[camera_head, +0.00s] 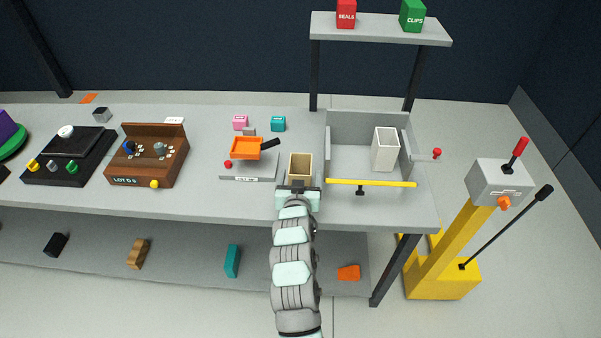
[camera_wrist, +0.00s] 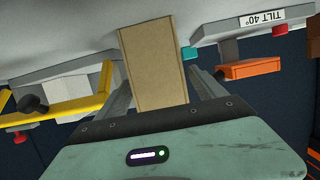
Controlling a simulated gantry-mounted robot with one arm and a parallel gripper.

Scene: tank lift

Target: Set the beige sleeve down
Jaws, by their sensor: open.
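The beige sleeve (camera_head: 301,167) is an upright, open-topped, hollow box on the grey table, left of the walled tray. Its base is hidden in the head view, so contact with the table cannot be confirmed there. My gripper (camera_head: 299,188) is at its near side. In the wrist view the sleeve (camera_wrist: 153,62) stands between my two fingers (camera_wrist: 155,78), which are apart. A gap shows between the sleeve and the finger on the right; the finger on the left is close beside it.
A grey tray (camera_head: 335,130) with a yellow bar (camera_head: 371,183) across its front holds a white sleeve (camera_head: 385,150). An orange tilt stand (camera_head: 246,148) is close left of my gripper. A raised shelf (camera_head: 375,29) stands behind. Bare table lies in front of the tilt stand.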

